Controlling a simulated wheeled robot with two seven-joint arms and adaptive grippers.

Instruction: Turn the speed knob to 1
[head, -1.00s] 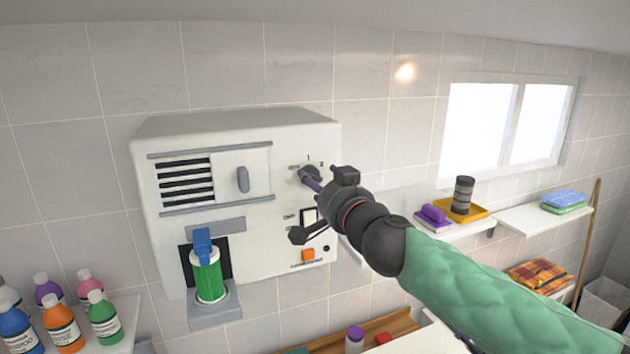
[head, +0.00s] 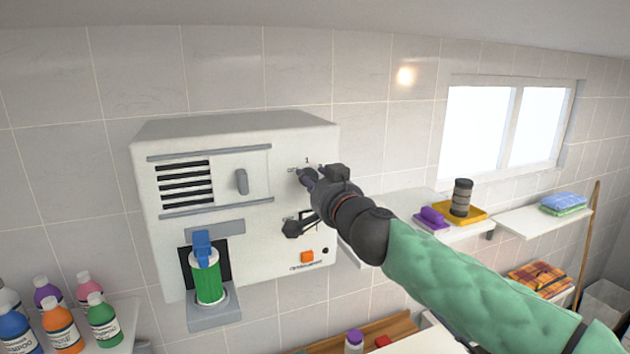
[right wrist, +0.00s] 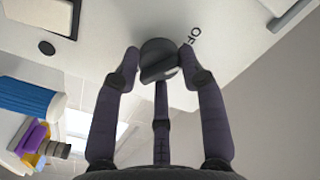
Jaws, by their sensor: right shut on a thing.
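The speed knob (right wrist: 158,58) is dark and round. It sits on the front of the white wall machine (head: 290,140), and the right wrist view shows it between my right gripper's fingers. My right gripper (head: 308,177) is shut on it in the head view, hiding most of it. The label "1" shows above the knob and an "OFF" label (right wrist: 194,37) beside it. I cannot tell which mark the knob points to. My left gripper is not in view.
A green bottle with a blue top (head: 208,275) stands in the machine's holder. An orange button (head: 307,256) is below the knob. Several shampoo bottles (head: 62,327) stand lower left. A shelf at right holds a yellow tray (head: 474,214) and purple brush (head: 432,215).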

